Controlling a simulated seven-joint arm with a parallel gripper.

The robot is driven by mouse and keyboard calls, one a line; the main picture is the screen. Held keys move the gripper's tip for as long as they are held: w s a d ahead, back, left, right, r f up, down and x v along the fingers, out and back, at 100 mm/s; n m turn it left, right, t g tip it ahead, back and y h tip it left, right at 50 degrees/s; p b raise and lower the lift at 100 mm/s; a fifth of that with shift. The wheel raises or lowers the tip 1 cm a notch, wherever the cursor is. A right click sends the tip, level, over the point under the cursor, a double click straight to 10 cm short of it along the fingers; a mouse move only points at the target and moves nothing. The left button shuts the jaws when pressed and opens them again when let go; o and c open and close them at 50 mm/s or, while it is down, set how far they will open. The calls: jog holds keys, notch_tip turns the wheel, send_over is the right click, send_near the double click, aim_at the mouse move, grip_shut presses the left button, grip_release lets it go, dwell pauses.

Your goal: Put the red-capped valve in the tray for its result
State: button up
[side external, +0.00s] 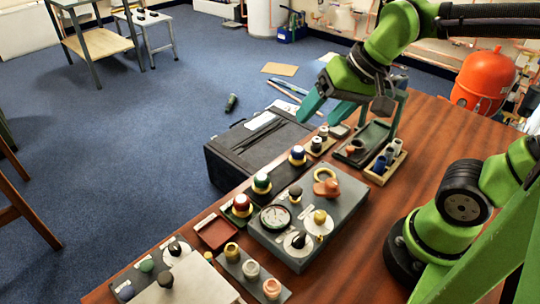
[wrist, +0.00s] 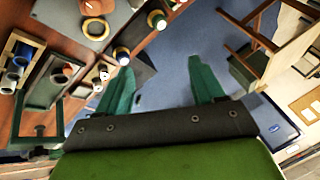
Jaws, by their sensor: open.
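The red-capped valve (side external: 241,203) stands upright at the table's left edge in the side view, beside a grey block with a round gauge (side external: 275,217). A shallow red tray (side external: 216,233) lies just in front of it. A dark green tray (side external: 372,136) sits at the far end under a green frame; I cannot tell which tray matches the result. My gripper (side external: 322,108) is open and empty, high above the far end of the table, well away from the valve. Its two teal fingers are spread in the wrist view (wrist: 161,65), where I cannot make out the red cap.
Green-capped (side external: 261,183) and blue-capped (side external: 297,155) valves stand in line behind the red-capped one. A rack of small cylinders (side external: 385,163) stands near the green frame. Several small parts crowd the front. A black case (side external: 255,140) is beside the table. Bare wood lies at right.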

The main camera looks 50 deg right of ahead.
jog(key=shift+s+d+n+t, duration=0.4)
jog(key=shift+s+d+t, duration=0.1)
jog(key=shift+s, duration=0.3)
jog(key=shift+s+d+n+t, duration=0.4)
jog(key=shift+s+d, duration=0.05)
jog(key=shift+s, duration=0.3)
